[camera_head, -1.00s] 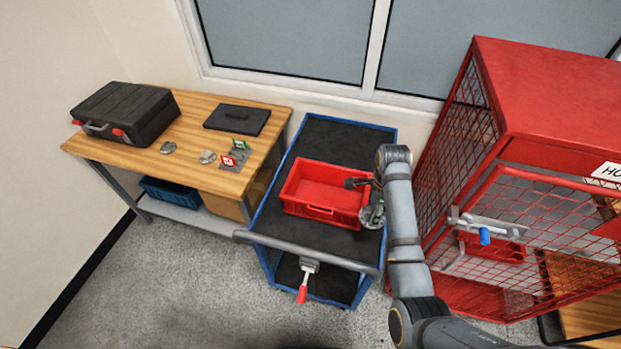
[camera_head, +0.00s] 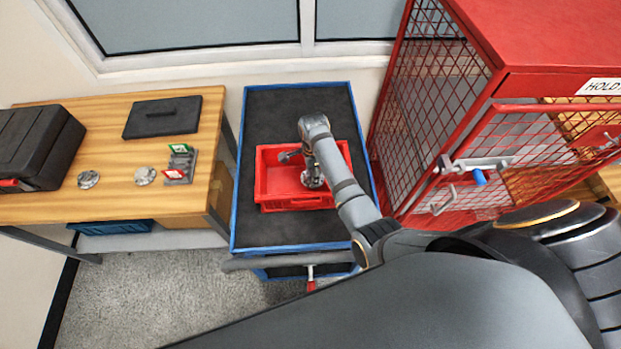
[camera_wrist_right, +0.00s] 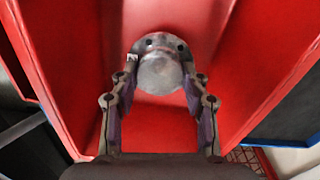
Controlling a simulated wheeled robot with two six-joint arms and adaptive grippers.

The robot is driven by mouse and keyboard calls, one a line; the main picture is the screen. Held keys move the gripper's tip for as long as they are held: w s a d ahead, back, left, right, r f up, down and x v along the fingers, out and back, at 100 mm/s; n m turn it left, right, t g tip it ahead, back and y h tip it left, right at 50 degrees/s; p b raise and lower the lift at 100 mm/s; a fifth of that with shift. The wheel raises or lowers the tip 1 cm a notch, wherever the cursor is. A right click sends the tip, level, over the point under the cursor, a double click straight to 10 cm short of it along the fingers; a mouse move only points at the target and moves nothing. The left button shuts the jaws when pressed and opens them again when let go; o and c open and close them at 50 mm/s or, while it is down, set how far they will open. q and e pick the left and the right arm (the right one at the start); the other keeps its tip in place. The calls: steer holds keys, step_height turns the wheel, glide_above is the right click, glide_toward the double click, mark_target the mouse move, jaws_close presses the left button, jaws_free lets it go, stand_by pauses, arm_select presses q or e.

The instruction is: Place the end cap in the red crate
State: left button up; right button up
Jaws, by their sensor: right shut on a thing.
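The red crate (camera_head: 276,203) sits on the blue-framed trolley with its open top up. My right gripper (camera_head: 312,178) is over the right part of the crate, pointing down. It is shut on a round grey metal end cap (camera_head: 311,183). In the right wrist view the end cap (camera_wrist_right: 160,72) sits between the two fingers of the gripper (camera_wrist_right: 161,88), with the red crate floor and walls (camera_wrist_right: 255,60) around it. I cannot tell whether the end cap touches the crate floor. My left gripper is out of view.
The trolley's black top (camera_head: 300,105) is clear behind the crate. At left, a wooden bench (camera_head: 45,208) holds a black case (camera_head: 35,145), a dark flat panel (camera_head: 162,117), two round metal parts and a small stand with green and red tags (camera_head: 180,164). A red mesh cage (camera_head: 430,95) stands close right.

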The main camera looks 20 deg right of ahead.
steer(key=shift+d+f, duration=0.1)
steer(key=shift+f, duration=0.45)
step_height(320, 180, down, 3)
steer(key=shift+s+r, duration=0.1)
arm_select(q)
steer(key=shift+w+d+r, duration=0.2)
arm_select(e)
steer(key=o, duration=0.9)
steer(key=shift+f, duration=0.25)
steer(key=o, duration=0.4)
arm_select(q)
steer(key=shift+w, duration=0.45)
